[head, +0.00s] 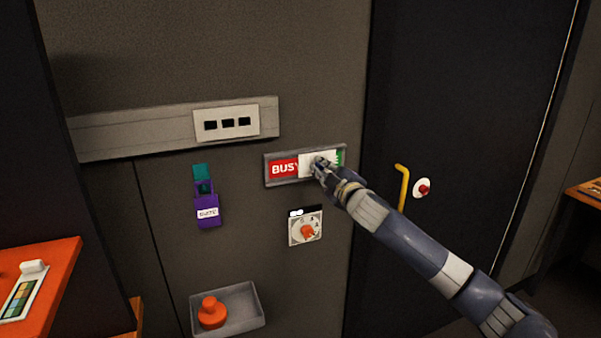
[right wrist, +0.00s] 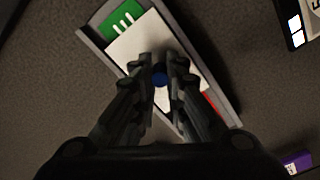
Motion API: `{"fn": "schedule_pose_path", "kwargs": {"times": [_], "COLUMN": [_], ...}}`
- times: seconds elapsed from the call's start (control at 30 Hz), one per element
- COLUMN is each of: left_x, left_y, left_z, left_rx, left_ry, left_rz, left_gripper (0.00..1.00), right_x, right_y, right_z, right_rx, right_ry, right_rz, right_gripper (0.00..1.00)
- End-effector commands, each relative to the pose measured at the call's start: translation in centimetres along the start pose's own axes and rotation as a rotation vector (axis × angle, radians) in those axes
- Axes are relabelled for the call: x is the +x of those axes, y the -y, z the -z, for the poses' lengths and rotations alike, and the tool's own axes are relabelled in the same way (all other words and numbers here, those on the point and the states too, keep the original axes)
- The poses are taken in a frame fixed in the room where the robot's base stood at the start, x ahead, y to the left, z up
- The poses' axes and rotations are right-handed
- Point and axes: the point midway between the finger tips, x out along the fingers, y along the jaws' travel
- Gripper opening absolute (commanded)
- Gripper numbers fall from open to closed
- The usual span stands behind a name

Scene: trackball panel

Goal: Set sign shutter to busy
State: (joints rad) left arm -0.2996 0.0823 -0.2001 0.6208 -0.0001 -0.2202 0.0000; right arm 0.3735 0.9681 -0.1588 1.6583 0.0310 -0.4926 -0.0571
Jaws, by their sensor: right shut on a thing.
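The sign (head: 268,182) is a grey-framed panel on the wall. Its red left part shows the letters "BUS" (head: 284,169), and a green strip (head: 341,158) shows at its right end. A white shutter plate (head: 306,159) covers the middle and right of the sign. My left gripper is not in view.
Below the sign is a dial plate (head: 317,238) with an orange knob. A purple holder (head: 207,208) hangs left, a grey tray (head: 252,323) with an orange object sits lower. A dark door with a yellow handle (head: 403,186) and red button (head: 423,189) is right.

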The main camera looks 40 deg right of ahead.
Motion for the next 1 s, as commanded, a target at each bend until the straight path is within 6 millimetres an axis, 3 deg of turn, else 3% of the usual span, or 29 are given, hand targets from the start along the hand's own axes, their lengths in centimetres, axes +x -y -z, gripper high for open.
{"fn": "schedule_pose_path", "kwargs": {"times": [0.03, 0.2, 0.5, 0.53, 0.6, 1.0], "left_x": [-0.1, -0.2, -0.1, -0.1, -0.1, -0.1], "left_y": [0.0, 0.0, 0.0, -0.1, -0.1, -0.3], "left_z": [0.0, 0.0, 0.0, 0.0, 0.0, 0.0], "left_rx": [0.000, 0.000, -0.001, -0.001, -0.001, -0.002], "left_ry": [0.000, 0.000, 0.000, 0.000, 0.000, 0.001], "left_rz": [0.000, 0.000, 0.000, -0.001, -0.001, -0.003], "left_gripper": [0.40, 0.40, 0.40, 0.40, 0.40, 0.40], "right_x": [0.0, 0.0, 0.0, 0.0, 0.0, 0.0], "right_y": [-0.6, -1.6, -1.8, -1.8, -1.8, -1.7], "right_z": [-1.1, -2.6, -2.7, -2.7, -2.7, -2.6], "right_rx": [-0.004, 0.000, 0.001, 0.001, 0.001, 0.001], "right_ry": [0.007, 0.003, 0.003, 0.003, 0.003, 0.001], "right_rz": [0.002, 0.001, -0.001, -0.001, -0.001, 0.000], "right_gripper": [0.00, 0.00, 0.00, 0.16, 0.32, 0.35]}}
